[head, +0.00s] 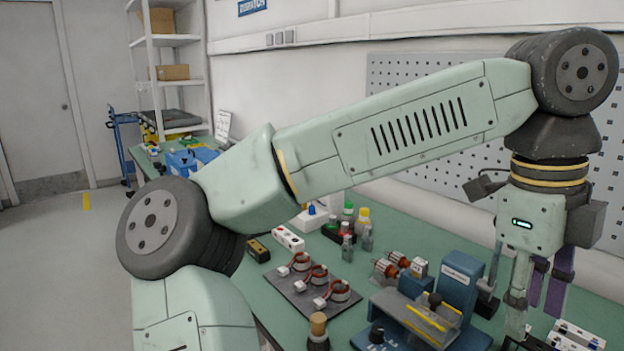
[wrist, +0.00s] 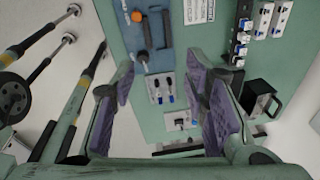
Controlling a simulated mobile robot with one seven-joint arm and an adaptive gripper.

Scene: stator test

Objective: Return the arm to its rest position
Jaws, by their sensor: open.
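My arm (head: 410,120) stretches across the head view, its forearm rising to the right above the green workbench (head: 268,275). My gripper (head: 540,300) hangs from the wrist at the right, pointing down over the right part of the bench. The wrist view shows my gripper (wrist: 160,78) with its two purple-padded fingers spread wide. Nothing is held between them. Below the gap, the bench top with small switches and connectors shows. The fingertips in the head view are partly hidden among bench items and the picture edge.
A blue test stand (head: 461,280) stands left of my gripper. A dark plate (head: 292,296) carries three copper-wound stators. Bottles (head: 362,217) and a white socket strip (head: 288,238) sit behind. A pegboard wall (head: 420,76) runs behind the bench. Open floor (head: 65,270) lies left.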

